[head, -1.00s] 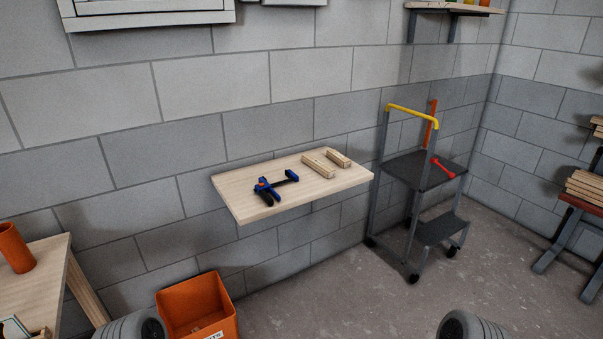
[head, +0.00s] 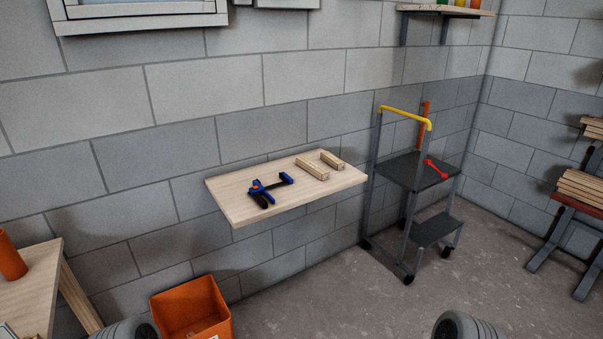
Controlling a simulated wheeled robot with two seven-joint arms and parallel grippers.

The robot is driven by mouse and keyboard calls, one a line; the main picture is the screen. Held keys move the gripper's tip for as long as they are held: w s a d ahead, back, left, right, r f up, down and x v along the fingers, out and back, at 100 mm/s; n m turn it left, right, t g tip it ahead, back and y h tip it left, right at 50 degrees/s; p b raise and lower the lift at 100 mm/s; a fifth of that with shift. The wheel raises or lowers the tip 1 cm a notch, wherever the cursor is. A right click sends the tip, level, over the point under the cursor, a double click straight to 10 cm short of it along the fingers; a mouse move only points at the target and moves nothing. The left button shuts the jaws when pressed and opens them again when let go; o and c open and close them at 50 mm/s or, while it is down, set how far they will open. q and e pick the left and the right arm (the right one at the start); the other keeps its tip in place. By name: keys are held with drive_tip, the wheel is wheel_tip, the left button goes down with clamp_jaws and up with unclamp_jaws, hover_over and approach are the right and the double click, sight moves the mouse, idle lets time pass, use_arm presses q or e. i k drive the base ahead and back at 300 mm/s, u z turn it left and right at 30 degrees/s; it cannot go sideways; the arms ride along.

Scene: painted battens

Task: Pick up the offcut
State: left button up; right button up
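Two short pale wood blocks lie on a wall-mounted wooden shelf (head: 245,212) in the head view. The longer block (head: 313,169) lies nearer the middle, and the shorter block (head: 332,160) lies just behind it to the right, apart from it. I cannot tell which of them is the offcut. A blue and black clamp (head: 268,190) lies on the shelf to their left. Neither of my grippers is in view; only grey rounded parts, apparently of my arms, show at the bottom edge, well short of the shelf.
An orange crate (head: 190,308) stands below the shelf at the left. A step stool with a yellow rail (head: 405,117) stands right of the shelf, with a red tool (head: 435,169) on it. A wooden table (head: 40,270) is at lower left. Floor between is clear.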

sight(315, 171)
drive_tip(key=u, duration=0.15)
drive_tip(key=k, duration=0.4)
drive_tip(key=z, duration=0.95)
drive_tip(key=i, duration=1.15)
drive_tip(key=u, duration=0.9)
drive_tip(key=i, duration=0.75)
drive_tip(key=u, duration=0.8)
